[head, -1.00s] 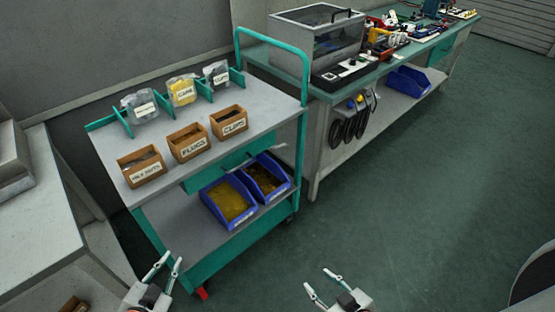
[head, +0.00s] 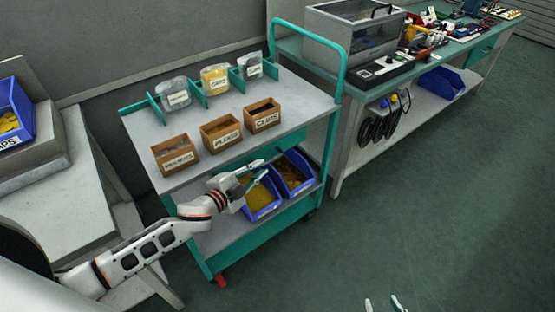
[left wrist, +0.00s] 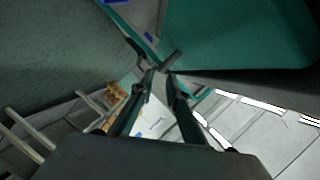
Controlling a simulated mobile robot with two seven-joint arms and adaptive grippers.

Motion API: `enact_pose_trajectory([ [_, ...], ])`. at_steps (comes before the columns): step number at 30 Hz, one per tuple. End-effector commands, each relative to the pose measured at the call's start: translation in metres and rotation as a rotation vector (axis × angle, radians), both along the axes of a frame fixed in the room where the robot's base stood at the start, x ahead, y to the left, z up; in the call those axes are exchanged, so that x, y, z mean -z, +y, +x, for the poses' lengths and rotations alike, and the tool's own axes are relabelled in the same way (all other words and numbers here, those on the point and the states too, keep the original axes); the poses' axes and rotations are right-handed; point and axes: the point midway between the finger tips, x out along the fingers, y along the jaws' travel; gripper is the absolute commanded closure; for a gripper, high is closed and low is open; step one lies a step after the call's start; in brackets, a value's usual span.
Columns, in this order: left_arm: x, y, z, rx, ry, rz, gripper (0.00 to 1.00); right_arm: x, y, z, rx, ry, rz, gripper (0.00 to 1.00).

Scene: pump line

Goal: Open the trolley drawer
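The teal-framed trolley (head: 290,98) stands left of the workbench. Its teal drawer front (head: 290,141) shows under the top shelf, partly covered by my left arm; I see no clear gap above it. My left gripper (head: 258,172) is in front of the drawer, above the lower shelf's blue bins, with its fingers apart. In the left wrist view, the left gripper (left wrist: 160,76) has a narrow gap between its fingertips, and a short dark bar (left wrist: 169,59), perhaps the handle, lies at or just beyond them. Contact is unclear. My right gripper (head: 385,303) is open and empty at the bottom edge.
Open boxes, including a plugs box (head: 221,132) and a clips box (head: 263,115), sit on the trolley top, with bags behind. Blue bins (head: 292,173) stand on its lower shelf. The workbench (head: 345,120) is to the right. The floor in front is clear.

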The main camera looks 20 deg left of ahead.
Motion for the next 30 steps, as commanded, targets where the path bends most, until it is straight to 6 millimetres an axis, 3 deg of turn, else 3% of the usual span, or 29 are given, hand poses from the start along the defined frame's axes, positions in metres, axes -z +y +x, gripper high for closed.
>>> enact_pose_trajectory([
  [12,0.013,-0.02,0.054,-0.001,-0.001,-0.001,0.85,0.009,0.0,-0.001,0.0,0.004,0.0,0.61],
  [25,0.015,-0.023,0.063,0.001,0.0,-0.001,0.85,0.01,0.0,-0.001,0.0,0.005,0.0,0.61],
  [27,0.015,-0.023,0.063,0.0,0.0,-0.001,1.0,0.01,0.0,-0.001,0.0,0.005,0.0,0.61],
  [30,0.015,-0.023,0.063,0.0,0.0,-0.001,1.0,0.01,0.0,-0.001,0.0,0.005,0.0,0.61],
])
